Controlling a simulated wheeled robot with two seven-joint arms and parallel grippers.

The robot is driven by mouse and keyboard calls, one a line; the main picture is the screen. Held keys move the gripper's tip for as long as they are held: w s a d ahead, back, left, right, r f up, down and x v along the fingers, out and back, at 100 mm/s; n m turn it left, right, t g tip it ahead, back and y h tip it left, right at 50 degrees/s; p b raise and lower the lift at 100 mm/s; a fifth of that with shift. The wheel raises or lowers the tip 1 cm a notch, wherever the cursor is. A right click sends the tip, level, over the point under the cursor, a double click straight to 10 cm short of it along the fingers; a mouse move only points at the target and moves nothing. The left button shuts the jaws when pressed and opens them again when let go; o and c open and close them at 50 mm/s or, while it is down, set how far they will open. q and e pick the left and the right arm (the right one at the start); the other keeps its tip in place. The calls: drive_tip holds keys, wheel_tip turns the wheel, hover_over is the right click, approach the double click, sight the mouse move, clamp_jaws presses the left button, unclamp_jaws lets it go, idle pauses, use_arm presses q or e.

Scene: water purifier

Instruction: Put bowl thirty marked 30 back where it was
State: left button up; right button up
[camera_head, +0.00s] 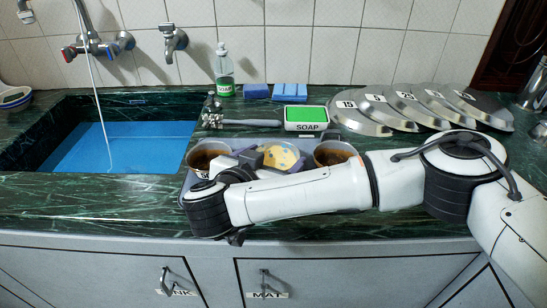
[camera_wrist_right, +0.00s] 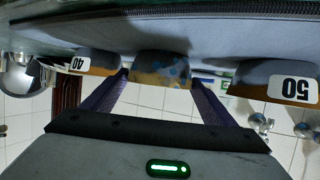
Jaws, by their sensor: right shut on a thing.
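Three bowls stand in a row on a grey-blue tray (camera_head: 184,196) on the counter. The left bowl (camera_head: 207,158) and right bowl (camera_head: 335,154) hold brown contents; the middle bowl (camera_head: 280,156) looks yellow inside. In the right wrist view, upside down, the side bowls read 50 (camera_wrist_right: 295,89) and 40 (camera_wrist_right: 82,64). The middle bowl (camera_wrist_right: 160,68), stained with blue patches, shows no readable number. My right gripper (camera_wrist_right: 160,82) has its fingers on both sides of the middle bowl and is shut on it. My arm hides part of the tray. My left gripper is out of view.
A sink of blue water (camera_head: 120,146) lies left of the tray. A soap box (camera_head: 306,118), a soap bottle (camera_head: 224,72) and sponges (camera_head: 290,91) stand behind. Numbered metal lids (camera_head: 410,105) lie at the back right. My right arm crosses the counter front.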

drive_tip(key=shift+f, duration=0.1)
drive_tip(key=o, duration=1.4)
drive_tip(key=shift+r, duration=0.2)
drive_tip(key=p+v, duration=0.1)
drive_tip(key=v, duration=0.9)
drive_tip(key=shift+s+a+r, duration=0.2)
drive_tip(key=shift+a+r, duration=0.05)
drive_tip(key=shift+s+a+r, duration=0.1)
drive_tip(key=shift+s+a, duration=0.05)
drive_tip(key=shift+s, duration=0.5)
